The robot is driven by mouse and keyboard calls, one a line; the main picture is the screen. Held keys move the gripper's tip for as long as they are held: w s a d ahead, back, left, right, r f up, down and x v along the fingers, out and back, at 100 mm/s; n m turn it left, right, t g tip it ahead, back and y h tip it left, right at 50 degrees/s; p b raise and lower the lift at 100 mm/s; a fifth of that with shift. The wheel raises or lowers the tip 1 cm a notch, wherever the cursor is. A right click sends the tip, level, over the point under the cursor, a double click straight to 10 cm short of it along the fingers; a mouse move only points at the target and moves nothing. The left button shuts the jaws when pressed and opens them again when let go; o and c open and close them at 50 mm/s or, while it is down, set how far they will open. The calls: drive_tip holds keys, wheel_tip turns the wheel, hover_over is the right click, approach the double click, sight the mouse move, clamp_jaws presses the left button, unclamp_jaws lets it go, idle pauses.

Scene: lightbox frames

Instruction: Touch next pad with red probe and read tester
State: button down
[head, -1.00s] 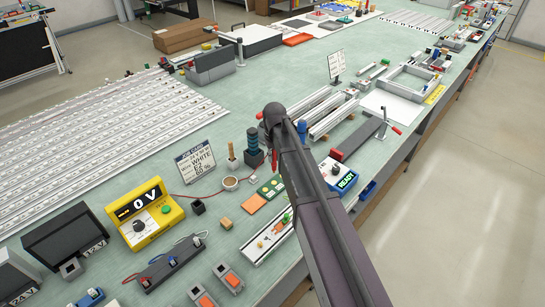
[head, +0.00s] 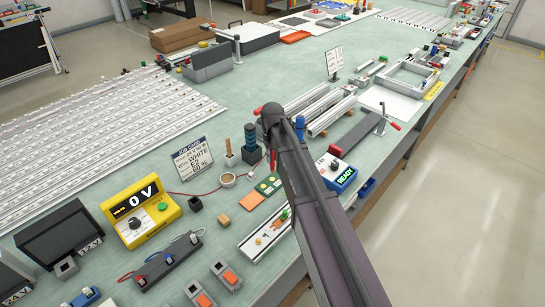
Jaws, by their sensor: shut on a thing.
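The yellow tester (head: 141,212) stands at the lower left and its display reads 0 V. A thin red lead runs from near it toward the red probe (head: 272,160), which hangs upright below the end of my arm. My gripper (head: 272,146) is dark, small and mostly hidden by my arm; it appears shut on the probe. The probe is above or beside a green board with round pads (head: 269,186); I cannot tell whether its tip touches anything. A pale strip (head: 250,249) with small coloured parts lies nearer the front edge.
A job card (head: 193,160) reading WHITE, E2, 60 % stands behind the tester.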

sight(272, 169)
drive_tip(key=shift+f+b, duration=1.05)
drive_tip(key=shift+f, duration=0.25)
drive_tip(key=shift+s+f+b, duration=0.1)
drive_tip(key=shift+f+b, duration=0.55)
idle(2.4)
drive_tip(key=shift+r, duration=0.15)
drive_tip(key=shift+r+p, duration=2.9)
drive_tip(key=shift+p, duration=0.15)
